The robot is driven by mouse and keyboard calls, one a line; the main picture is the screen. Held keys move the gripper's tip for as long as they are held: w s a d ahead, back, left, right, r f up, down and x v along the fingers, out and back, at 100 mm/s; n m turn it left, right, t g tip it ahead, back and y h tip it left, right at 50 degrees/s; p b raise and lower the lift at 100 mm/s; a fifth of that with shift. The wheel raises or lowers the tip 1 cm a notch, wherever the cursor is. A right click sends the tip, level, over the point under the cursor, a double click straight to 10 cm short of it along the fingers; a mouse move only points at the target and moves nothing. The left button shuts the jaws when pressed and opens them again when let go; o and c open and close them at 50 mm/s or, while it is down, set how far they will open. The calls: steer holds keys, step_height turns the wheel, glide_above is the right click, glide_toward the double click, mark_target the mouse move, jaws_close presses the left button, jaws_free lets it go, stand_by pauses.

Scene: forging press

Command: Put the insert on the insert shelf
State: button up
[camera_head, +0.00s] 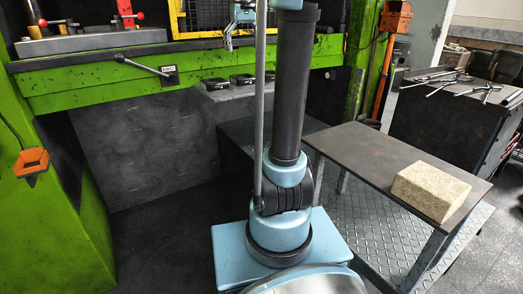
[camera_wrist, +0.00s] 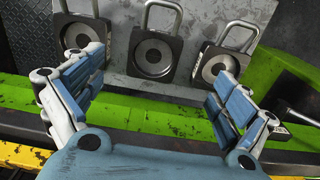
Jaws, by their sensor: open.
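Three dark square inserts with loop handles rest on the grey insert shelf (camera_wrist: 190,88): a left one (camera_wrist: 79,37), a middle one (camera_wrist: 153,54) and a right one (camera_wrist: 222,66). Each has a round recess in its face. In the head view, the shelf (camera_head: 228,94) sticks out below the green press edge, with low dark inserts (camera_head: 214,84) on it. My gripper (camera_wrist: 161,75) is open, with nothing seen between its fingers. Its fingers show in front of the inserts in the wrist view, with no clear contact. In the head view my arm hides part of it.
The green press beam (camera_head: 110,86) carries a lever handle (camera_head: 143,66). A brown table (camera_head: 375,158) with a tan block (camera_head: 431,191) stands at right. A dark cabinet (camera_head: 440,125) behind it holds several tongs (camera_head: 487,92). Dark floor lies open left of my base.

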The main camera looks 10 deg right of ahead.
steer(key=s+f+m+t, duration=0.2)
steer(key=s+f+m, duration=0.1)
steer(key=s+f, duration=2.9)
steer(key=shift+s+f, duration=0.25)
steer(key=shift+f, duration=0.6)
steer(key=shift+d, duration=0.1)
steer(key=shift+w+f, duration=0.2)
steer(key=shift+w, duration=0.25)
